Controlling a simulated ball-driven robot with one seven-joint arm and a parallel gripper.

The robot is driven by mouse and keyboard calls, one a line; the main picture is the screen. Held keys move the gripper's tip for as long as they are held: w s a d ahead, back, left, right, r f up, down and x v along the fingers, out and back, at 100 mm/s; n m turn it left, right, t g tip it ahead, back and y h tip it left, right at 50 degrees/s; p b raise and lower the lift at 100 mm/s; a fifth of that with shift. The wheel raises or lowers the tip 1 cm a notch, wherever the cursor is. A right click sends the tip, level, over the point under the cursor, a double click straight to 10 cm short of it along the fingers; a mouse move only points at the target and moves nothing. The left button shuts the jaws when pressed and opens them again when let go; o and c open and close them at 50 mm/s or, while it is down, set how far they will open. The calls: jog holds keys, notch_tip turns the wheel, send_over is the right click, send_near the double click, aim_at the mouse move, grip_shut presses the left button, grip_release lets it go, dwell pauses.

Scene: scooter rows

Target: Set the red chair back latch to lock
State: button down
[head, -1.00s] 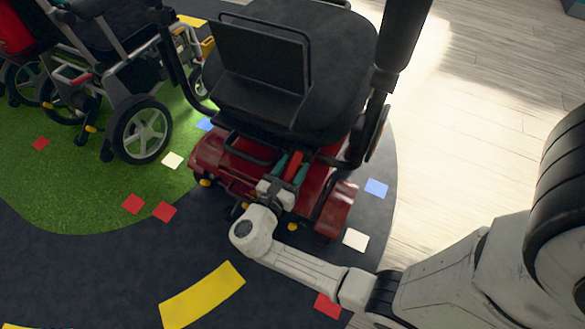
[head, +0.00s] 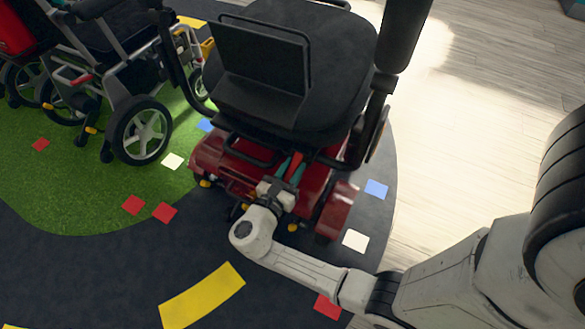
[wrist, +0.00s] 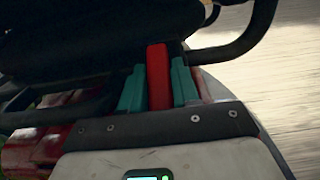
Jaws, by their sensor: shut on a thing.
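The red scooter (head: 225,168) with a black seat (head: 325,55) stands in the middle of the head view, its back end towards me. The red latch (wrist: 158,78) is an upright red lever below the black seat in the wrist view. My gripper (head: 289,170) is at the scooter's back end, under the seat's edge. Its teal fingers stand on both sides of the red latch and are shut on it. The latch's lower end is hidden behind my gripper body, and its upper end meets the dark seat underside. I cannot read any lock marking.
A dark curved bar (wrist: 235,45) rises right of the latch in the wrist view. A wheelchair (head: 140,130) stands to the left on green flooring. Dark floor with coloured squares and a yellow stripe (head: 203,295) lies in front. Pale wooden floor (head: 480,130) is clear at right.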

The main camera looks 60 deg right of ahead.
jog(key=shift+r, duration=0.1)
jog(key=r+y+p, duration=0.1)
jog(key=p, duration=0.4)
jog(key=shift+a+r+y, duration=0.1)
jog(key=shift+y, duration=0.2)
jog(key=y+p, duration=0.1)
jog(key=p, duration=0.4)
jog(key=shift+a+r+y, duration=0.1)
jog(key=shift+r+y, duration=0.3)
jog(key=y+p, duration=0.1)
jog(key=p, duration=0.2)
jog(key=y+p, duration=0.1)
jog(key=p, duration=0.3)
jog(key=shift+r+y, duration=0.25)
jog(key=shift+y, duration=0.15)
jog(key=shift+y+p, duration=0.6)
jog(key=shift+p, duration=0.45)
jog(key=shift+f+p, duration=0.15)
jog(key=shift+p, duration=0.25)
jog(key=c, duration=0.9)
grip_release()
